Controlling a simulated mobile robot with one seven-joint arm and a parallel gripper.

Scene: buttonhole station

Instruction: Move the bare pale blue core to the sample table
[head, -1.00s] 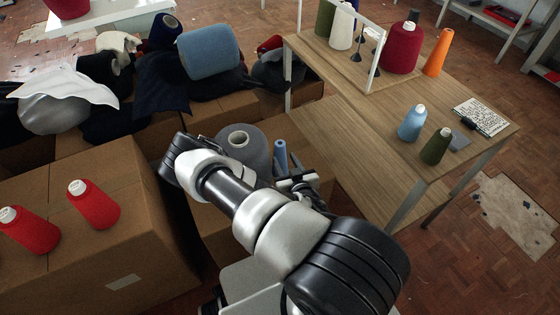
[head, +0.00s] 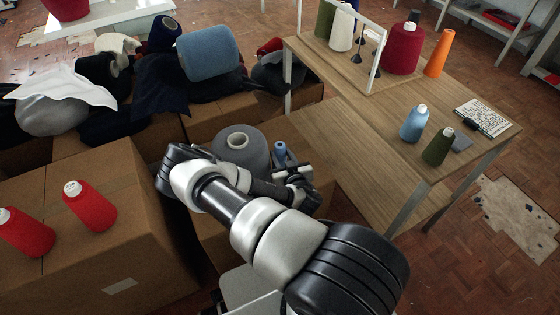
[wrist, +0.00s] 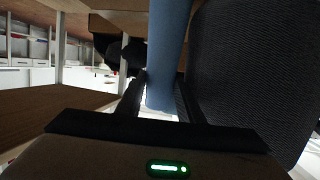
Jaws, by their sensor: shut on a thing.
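The bare pale blue core (head: 280,152) is a slim tube beside a large grey cone (head: 244,146) on a cardboard box. My gripper (head: 286,170) is shut on the core; its jaws hide the lower part in the head view. In the wrist view the core (wrist: 168,50) stands between my two fingers (wrist: 160,98), with the dark woven side of the grey cone (wrist: 245,75) close to its right. I cannot tell whether the core still touches the box. A wooden table (head: 400,98) to the right bears several cones.
A pale blue cone (head: 413,124), a dark green cone (head: 437,147) and a written card (head: 484,117) are on the table's near right part. A lower wooden shelf (head: 335,150) lies between my gripper and the tabletop.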

